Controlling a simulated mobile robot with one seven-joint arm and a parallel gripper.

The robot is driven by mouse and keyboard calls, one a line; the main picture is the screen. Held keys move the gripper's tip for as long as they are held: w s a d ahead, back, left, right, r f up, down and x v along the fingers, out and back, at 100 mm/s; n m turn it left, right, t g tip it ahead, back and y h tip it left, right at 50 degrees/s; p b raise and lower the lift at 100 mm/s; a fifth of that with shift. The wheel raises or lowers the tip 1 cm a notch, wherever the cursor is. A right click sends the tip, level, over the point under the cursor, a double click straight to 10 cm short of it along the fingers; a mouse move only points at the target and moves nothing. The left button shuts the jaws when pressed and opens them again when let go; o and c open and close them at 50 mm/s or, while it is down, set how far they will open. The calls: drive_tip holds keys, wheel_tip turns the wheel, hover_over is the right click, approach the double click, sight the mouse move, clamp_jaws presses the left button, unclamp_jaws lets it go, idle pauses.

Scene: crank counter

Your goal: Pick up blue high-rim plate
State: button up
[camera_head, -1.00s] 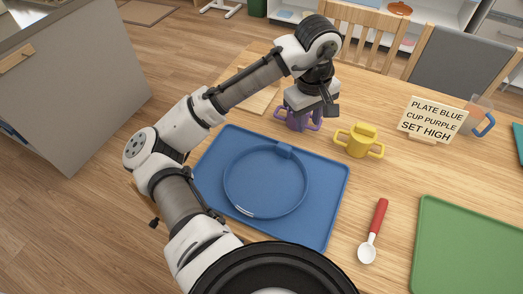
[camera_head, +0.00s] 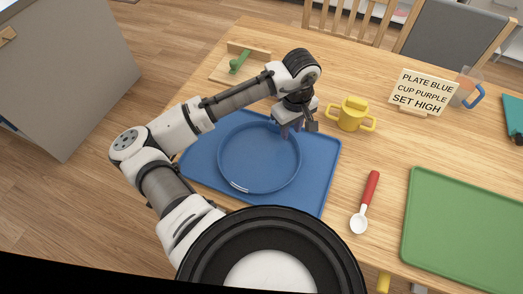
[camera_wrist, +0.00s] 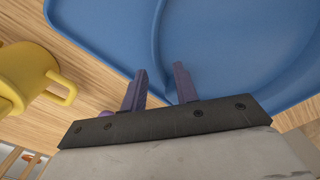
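The blue high-rim plate (camera_head: 257,165) lies flat on a blue mat (camera_head: 318,168). In the wrist view the plate (camera_wrist: 215,40) fills the upper right, with its rim edge running down toward the gap between my fingers. My gripper (camera_head: 293,128) is at the plate's far right rim, pointing down. In the wrist view my gripper (camera_wrist: 160,88) has its two purplish fingers apart, with blue showing between them. I cannot tell whether the fingers touch the rim.
A yellow two-handled cup (camera_head: 352,114) stands right of my gripper and shows in the wrist view (camera_wrist: 25,78). A sign (camera_head: 420,92) reads "PLATE BLUE CUP PURPLE SET HIGH". A red-handled spoon (camera_head: 366,200) and green mat (camera_head: 470,225) lie to the right. The purple cup is mostly hidden.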

wheel_tip(320, 180, down, 2)
drive_tip(key=shift+c, duration=0.2)
clamp_jaws()
drive_tip(key=shift+r, duration=0.2)
